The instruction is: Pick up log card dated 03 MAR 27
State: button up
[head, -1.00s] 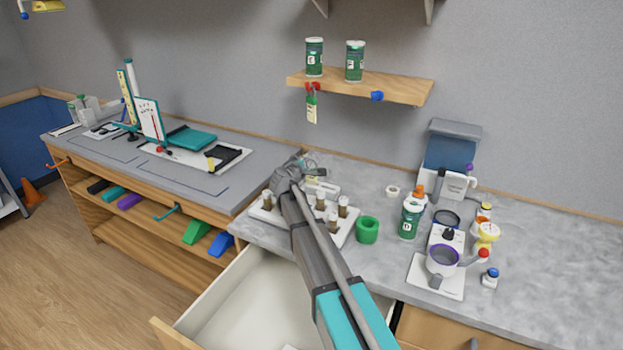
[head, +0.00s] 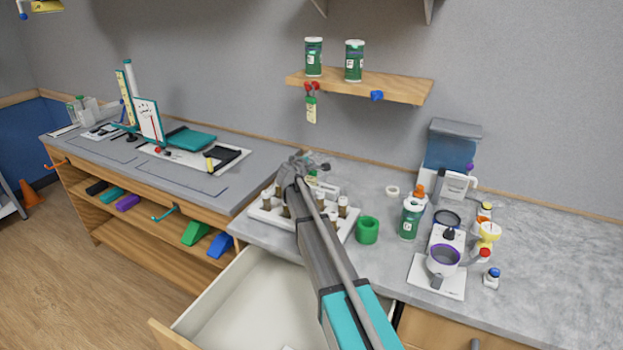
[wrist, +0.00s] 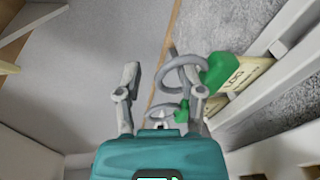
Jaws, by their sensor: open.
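In the wrist view a cream card (wrist: 244,74) with the letters LOG and a green clip-like top (wrist: 218,70) lies to the right of my gripper (wrist: 165,82). A grey ring or loop (wrist: 170,74) is beside the green top, between and beyond the fingers. The fingers are apart with no card between them. In the head view my gripper (head: 312,165) is over the back of the grey counter. A tag with a green top and cream face (head: 311,108) hangs under the wall shelf by red hooks. No date is readable on either card.
A white rack of brown vials (head: 265,212), a green cup (head: 367,230) and a green bottle (head: 411,218) stand around my arm. The wooden shelf (head: 405,88) holds two green canisters. An open drawer (head: 245,300) juts out below.

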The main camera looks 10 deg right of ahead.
jog(key=shift+c, duration=0.3)
grip_shut()
jog(key=shift+r, duration=0.15)
dwell(0.5)
notch_tip(320, 180, up, 2)
jog(key=shift+r+p, duration=0.1)
jog(key=shift+p, duration=1.1)
jog(key=s+a+r+p, duration=0.1)
jog(key=s+r+p, duration=0.9)
jog(key=s, duration=0.4)
jog(key=shift+a+r+p, duration=0.15)
jog(key=shift+r+p, duration=0.1)
jog(key=shift+p, duration=0.1)
